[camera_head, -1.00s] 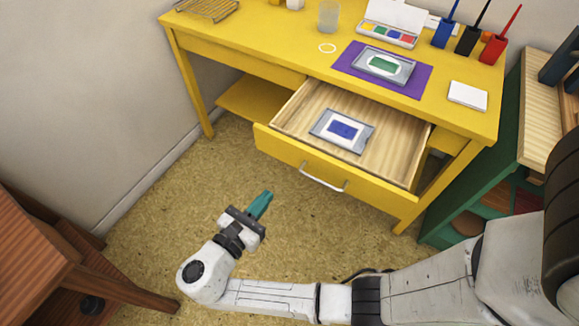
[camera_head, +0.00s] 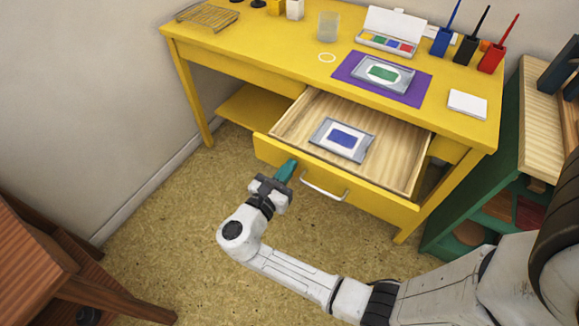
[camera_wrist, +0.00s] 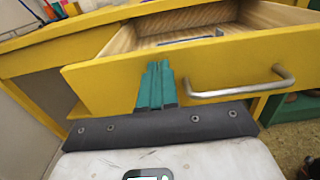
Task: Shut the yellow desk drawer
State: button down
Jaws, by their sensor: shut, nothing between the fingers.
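The yellow desk drawer (camera_head: 378,195) stands pulled out of the yellow desk (camera_head: 235,55), its pale wooden inside showing. A blue inkpad (camera_head: 342,140) in a grey case lies in it. The drawer's silver handle (camera_head: 323,187) is on the front panel; it also shows in the wrist view (camera_wrist: 240,87). My gripper (camera_head: 288,168) is shut and empty, its teal fingers at the drawer front, left of the handle. In the wrist view, the fingertips (camera_wrist: 157,68) overlap the front panel (camera_wrist: 115,80). I cannot tell whether they touch it.
On the desk top are a purple mat (camera_head: 415,92) with a green inkpad (camera_head: 382,74), a glass (camera_head: 328,27), a paint box (camera_head: 388,42) and pen cups. A green shelf (camera_head: 512,140) stands right, a brown wooden piece (camera_head: 40,245) at lower left. The floor before the drawer's left part is clear.

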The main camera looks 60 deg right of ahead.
jog(key=shift+d, duration=0.4)
jog(key=shift+d, duration=0.1)
jog(key=d, duration=0.8)
jog(key=d+b, duration=0.1)
jog(key=d, duration=0.8)
jog(key=d+b, duration=0.1)
jog(key=d, duration=0.7)
jog(key=shift+w+d+f, duration=0.1)
jog(key=shift+w+d, duration=0.2)
jog(key=shift+w, duration=0.1)
jog(key=shift+d+b, duration=0.3)
jog(key=shift+d, duration=0.15)
jog(key=shift+d+r, duration=0.15)
jog(key=shift+r, duration=0.05)
